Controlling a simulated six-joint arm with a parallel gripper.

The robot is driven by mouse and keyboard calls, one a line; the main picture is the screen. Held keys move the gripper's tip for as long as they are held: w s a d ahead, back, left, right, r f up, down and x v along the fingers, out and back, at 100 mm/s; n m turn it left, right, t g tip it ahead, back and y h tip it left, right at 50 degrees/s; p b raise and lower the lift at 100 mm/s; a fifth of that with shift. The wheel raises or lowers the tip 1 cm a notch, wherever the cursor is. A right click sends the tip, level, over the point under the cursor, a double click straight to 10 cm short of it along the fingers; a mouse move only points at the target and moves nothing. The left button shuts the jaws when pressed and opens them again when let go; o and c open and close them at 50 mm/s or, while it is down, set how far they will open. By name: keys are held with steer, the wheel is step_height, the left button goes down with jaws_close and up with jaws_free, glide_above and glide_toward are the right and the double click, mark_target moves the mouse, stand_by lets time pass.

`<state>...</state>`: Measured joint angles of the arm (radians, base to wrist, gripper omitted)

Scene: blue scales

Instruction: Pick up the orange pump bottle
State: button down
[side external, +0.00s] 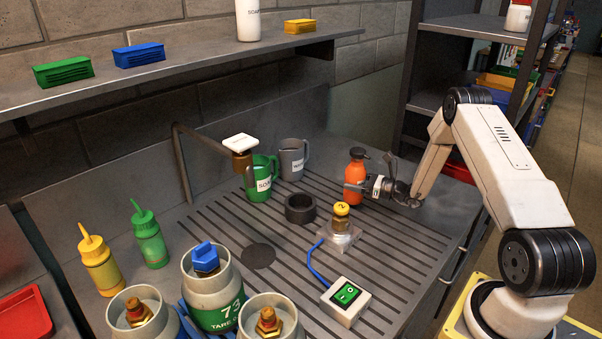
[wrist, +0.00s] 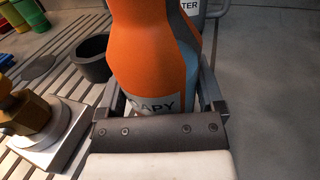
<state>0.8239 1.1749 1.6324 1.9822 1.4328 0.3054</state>
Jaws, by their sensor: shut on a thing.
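The orange pump bottle (side external: 356,177) with a black pump top stands upright at the back right of the slatted steel worktop in the side external view. In the wrist view the orange bottle (wrist: 145,45) fills the upper middle, with part of a label reading "APY" showing. My gripper (side external: 352,188) reaches in from the right at the bottle's lower half. In the wrist view its fingers (wrist: 160,95) are on either side of the bottle, shut on it. The bottle's base is hidden in the wrist view, and I cannot tell whether it touches the worktop.
A grey jug (side external: 291,160) and a green jug (side external: 260,178) stand left of the bottle.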

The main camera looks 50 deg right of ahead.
steer(key=shift+r, duration=0.55)
steer(key=s+a+r, duration=0.6)
steer(key=s+r, duration=0.4)
steer(key=s, duration=0.2)
steer(key=shift+s+r, duration=0.3)
steer(key=shift+r, duration=0.1)
steer(key=w+a+r, duration=0.8)
steer(key=w+a, duration=0.3)
steer(key=a, duration=0.3)
